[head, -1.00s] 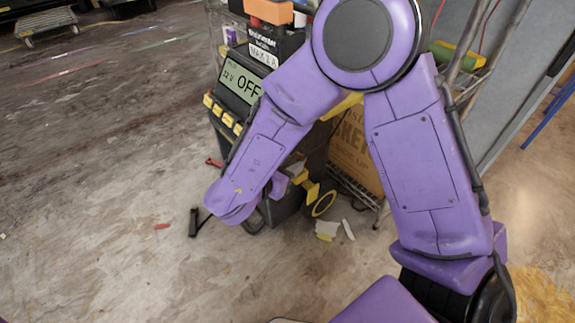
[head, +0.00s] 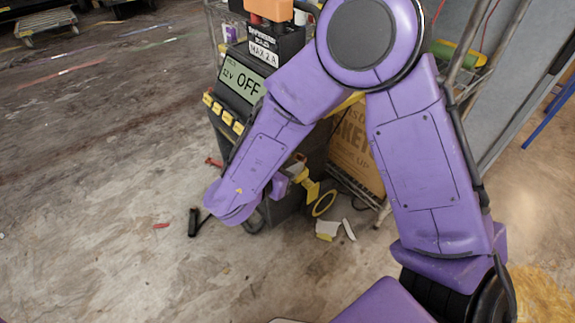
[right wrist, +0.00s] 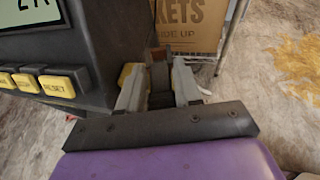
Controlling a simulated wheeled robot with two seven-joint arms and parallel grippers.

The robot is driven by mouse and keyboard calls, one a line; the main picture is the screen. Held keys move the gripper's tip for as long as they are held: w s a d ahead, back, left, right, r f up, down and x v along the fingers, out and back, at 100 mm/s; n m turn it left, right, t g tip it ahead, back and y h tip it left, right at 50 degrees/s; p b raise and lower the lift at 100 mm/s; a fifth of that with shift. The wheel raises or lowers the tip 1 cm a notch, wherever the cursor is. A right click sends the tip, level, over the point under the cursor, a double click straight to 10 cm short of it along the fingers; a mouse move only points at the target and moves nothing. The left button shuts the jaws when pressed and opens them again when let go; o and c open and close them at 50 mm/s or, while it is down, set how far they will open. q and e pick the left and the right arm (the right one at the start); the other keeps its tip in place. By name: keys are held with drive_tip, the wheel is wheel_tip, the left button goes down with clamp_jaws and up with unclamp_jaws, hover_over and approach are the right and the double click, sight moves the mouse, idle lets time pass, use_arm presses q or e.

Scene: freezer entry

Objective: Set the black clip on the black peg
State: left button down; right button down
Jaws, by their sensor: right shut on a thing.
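My right gripper (right wrist: 160,92) shows in the right wrist view with its two grey fingers closed on a dark piece, the black clip (right wrist: 159,76). The clip sits between the fingers, close beside the right side of the charger (right wrist: 88,45). In the head view my purple right forearm comes down in front of the charger (head: 240,82) and hides most of the gripper and the clip. I cannot make out the black peg in either view. My left gripper is not in view.
The charger has a display reading 12V OFF and yellow buttons (head: 228,119). A cardboard box (head: 355,150) stands behind it to the right. A small red piece (head: 213,162) and a dark object (head: 193,222) lie left of the forearm. The floor at left is mostly clear.

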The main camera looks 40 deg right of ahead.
drive_tip(key=shift+f+b, duration=0.5)
drive_tip(key=shift+f, duration=0.1)
drive_tip(key=shift+f+b, duration=0.35)
drive_tip(key=shift+f, duration=0.1)
drive_tip(key=shift+d+f, duration=0.1)
drive_tip(key=shift+f, duration=0.1)
drive_tip(key=c, duration=0.7)
unclamp_jaws()
drive_tip(key=shift+f+b, duration=0.15)
drive_tip(key=shift+b, duration=0.15)
